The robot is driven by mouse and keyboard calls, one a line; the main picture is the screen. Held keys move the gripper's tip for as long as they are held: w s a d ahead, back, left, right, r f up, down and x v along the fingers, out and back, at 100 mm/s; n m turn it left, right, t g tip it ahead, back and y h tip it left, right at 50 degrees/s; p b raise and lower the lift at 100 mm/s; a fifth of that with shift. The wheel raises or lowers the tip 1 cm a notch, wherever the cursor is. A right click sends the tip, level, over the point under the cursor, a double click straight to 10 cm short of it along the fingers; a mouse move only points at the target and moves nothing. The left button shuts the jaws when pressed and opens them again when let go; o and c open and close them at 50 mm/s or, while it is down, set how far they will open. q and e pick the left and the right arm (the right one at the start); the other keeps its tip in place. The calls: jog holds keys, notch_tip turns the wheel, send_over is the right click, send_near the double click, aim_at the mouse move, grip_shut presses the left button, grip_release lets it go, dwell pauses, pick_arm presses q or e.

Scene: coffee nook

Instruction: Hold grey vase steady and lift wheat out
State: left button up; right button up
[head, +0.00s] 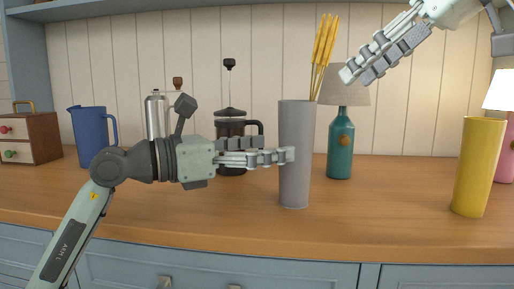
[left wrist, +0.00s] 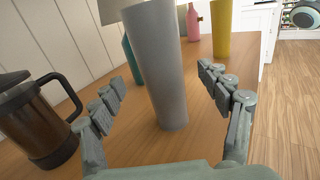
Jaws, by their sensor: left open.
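The tall grey vase (head: 294,185) stands upright on the wooden counter. Yellow wheat (head: 325,42) on thin stalks rises from its mouth and leans slightly right. My left gripper (head: 284,151) is level with the vase's middle, with one finger passing in front of it. In the left wrist view the open fingers lie on either side of the grey vase (left wrist: 160,75), with gaps visible. My right gripper (head: 356,77) is at the upper right, beside the wheat stalks and apart from them. Its fingers overlap in view, so its opening is unclear. The stalks' lower ends are hidden inside the vase.
A teal bottle lamp (head: 340,145) stands just right of the vase, and a French press (head: 231,126) stands behind my left gripper. A yellow vase (head: 478,165) and a pink lamp (head: 505,150) are at the right. The counter in front of the vase is clear.

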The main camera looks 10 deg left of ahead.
aim_at(296, 144)
pick_arm(q)
jog(key=x, duration=0.6)
jog(key=shift+d, duration=0.1)
